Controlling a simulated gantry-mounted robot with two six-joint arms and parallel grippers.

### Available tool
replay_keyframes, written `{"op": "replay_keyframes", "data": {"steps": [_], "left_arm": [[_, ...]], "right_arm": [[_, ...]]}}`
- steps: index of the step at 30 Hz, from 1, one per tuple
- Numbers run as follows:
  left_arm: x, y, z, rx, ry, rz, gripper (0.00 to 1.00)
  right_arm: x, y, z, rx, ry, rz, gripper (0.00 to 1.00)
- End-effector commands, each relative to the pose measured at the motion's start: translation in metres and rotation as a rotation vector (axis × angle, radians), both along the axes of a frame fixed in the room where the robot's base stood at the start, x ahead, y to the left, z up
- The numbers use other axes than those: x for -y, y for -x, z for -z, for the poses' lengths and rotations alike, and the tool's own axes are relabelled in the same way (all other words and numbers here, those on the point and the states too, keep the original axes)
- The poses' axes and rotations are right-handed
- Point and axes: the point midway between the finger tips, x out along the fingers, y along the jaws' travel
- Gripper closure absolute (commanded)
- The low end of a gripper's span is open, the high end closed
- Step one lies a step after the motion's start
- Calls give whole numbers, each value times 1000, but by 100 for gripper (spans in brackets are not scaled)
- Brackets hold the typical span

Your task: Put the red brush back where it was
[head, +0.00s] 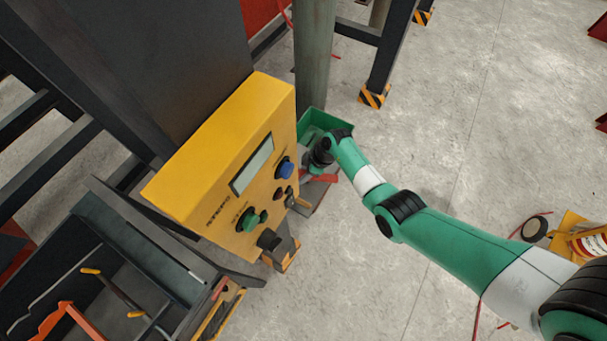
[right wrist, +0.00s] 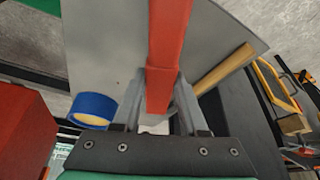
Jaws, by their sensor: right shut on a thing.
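My right gripper (right wrist: 160,112) is shut on the red brush (right wrist: 168,45) in the right wrist view. Its red shaft runs between the two fingers and up out of the top of the picture, so its far end is hidden. In the head view my right gripper (head: 313,168) is beside the yellow control box, in front of a green bin (head: 318,121). A red part (head: 322,178) shows just below it there. The left gripper is not in view.
A yellow control box (head: 188,161) with buttons stands close left of the gripper. A grey flat surface (right wrist: 110,35) lies behind the brush, with a blue tape roll (right wrist: 94,108) and a wooden handle (right wrist: 222,69). A dark tool tray (head: 165,235) is at lower left. Open floor lies right.

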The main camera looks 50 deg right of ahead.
Motion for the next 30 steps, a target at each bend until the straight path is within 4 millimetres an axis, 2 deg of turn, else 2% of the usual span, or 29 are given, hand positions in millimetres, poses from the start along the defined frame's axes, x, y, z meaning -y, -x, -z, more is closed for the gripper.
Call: {"op": "replay_keyframes", "data": {"steps": [4,5,9,17,20,23,30], "left_arm": [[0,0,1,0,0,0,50],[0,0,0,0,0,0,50],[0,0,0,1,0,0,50],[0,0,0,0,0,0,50],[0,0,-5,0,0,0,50],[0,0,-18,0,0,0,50],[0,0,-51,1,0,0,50]], "right_arm": [[0,0,2,0,0,0,100],[0,0,1,0,0,0,53],[0,0,1,0,0,0,28],[0,0,0,0,0,0,28],[1,1,-6,0,0,1,28],[4,5,-23,1,0,1,28],[16,23,-77,2,0,2,28]]}}
